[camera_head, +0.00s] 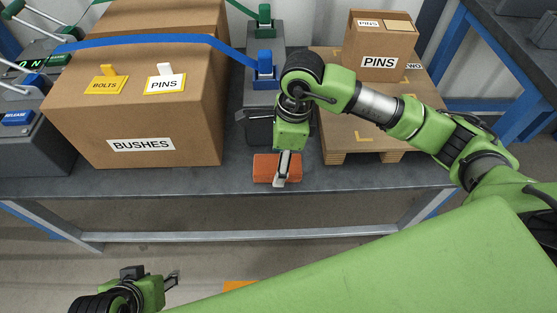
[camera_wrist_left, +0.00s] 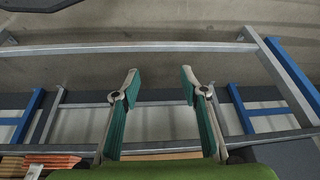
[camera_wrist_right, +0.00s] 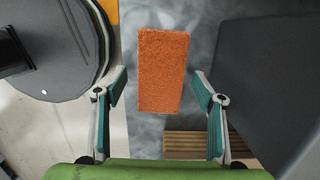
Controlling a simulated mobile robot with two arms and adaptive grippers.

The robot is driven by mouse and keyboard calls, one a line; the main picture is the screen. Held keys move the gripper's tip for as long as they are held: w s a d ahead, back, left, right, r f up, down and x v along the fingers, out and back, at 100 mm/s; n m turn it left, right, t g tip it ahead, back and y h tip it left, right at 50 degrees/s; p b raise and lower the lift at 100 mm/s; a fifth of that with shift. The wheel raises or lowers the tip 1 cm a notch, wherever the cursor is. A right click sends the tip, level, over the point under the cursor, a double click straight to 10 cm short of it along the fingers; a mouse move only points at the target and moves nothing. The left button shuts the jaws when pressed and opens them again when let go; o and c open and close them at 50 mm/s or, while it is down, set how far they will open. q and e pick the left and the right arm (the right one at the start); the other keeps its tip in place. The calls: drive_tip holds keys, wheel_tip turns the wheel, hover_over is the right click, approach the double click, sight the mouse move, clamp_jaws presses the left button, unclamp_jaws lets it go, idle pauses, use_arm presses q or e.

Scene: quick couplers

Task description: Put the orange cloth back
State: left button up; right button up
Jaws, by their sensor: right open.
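The orange cloth (camera_head: 262,168) lies as a flat folded block on the front edge of the grey bench (camera_head: 350,178). My right gripper (camera_head: 281,180) is over it, pointing down, and hides part of it in the head view. In the right wrist view the cloth (camera_wrist_right: 162,72) lies ahead between the two open fingertips (camera_wrist_right: 160,92), with a gap on each side. My left gripper (camera_head: 174,281) is low at the left, in front of the bench and away from the cloth. In the left wrist view its fingers (camera_wrist_left: 160,84) are apart with nothing between them.
A large BUSHES carton (camera_head: 140,115) stands left of the cloth. A dark case with a blue coupler (camera_head: 264,75) is behind it. A blue hose (camera_head: 150,41) crosses over the large carton.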

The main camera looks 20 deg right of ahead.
drive_tip(key=r, duration=0.3)
drive_tip(key=r+p, duration=0.1)
drive_tip(key=shift+s+d+r, duration=0.25)
drive_tip(key=shift+s, duration=0.15)
use_arm(q)
drive_tip(key=shift+s+a+r+g+p, duration=0.2)
drive_tip(key=shift+s+r+g+p, duration=0.15)
drive_tip(key=shift+s, duration=0.3)
drive_tip(key=shift+s+a+r+g+p, duration=0.15)
drive_tip(key=shift+s+r+g+p, duration=0.15)
drive_tip(key=shift+s, duration=0.35)
use_arm(e)
wheel_tip(320, 180, up, 8)
drive_tip(key=d, duration=0.1)
drive_tip(key=shift+s, duration=0.3)
drive_tip(key=shift+d, duration=0.1)
